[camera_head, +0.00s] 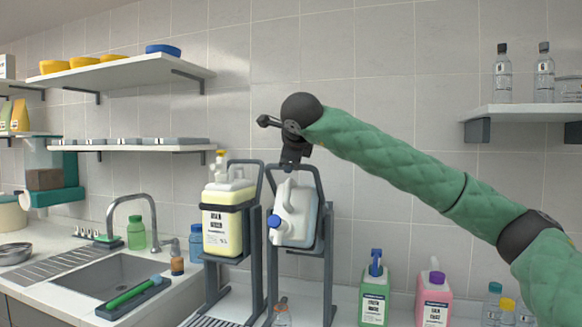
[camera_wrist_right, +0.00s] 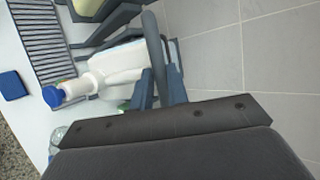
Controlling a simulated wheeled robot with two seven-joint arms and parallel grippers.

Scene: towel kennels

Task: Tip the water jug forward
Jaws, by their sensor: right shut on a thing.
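The water jug (camera_head: 296,215) is white with a blue cap (camera_head: 275,222). It sits in a dark grey tipping stand (camera_head: 328,255), tilted with its cap low and toward the front left. My right gripper (camera_head: 291,162) is shut on the top bar of the stand's cradle, just above the jug. The wrist view shows the jug (camera_wrist_right: 118,65), its blue cap (camera_wrist_right: 52,96) and the grey cradle bar (camera_wrist_right: 156,45) close by; my fingertips are hidden there. My left gripper is out of view.
A second stand with a yellowish jug (camera_head: 222,232) is close on the left. A small clear bottle (camera_head: 282,318) stands below the water jug's cap. Green (camera_head: 374,300) and pink (camera_head: 435,302) bottles stand at right. A sink (camera_head: 95,280) is at left.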

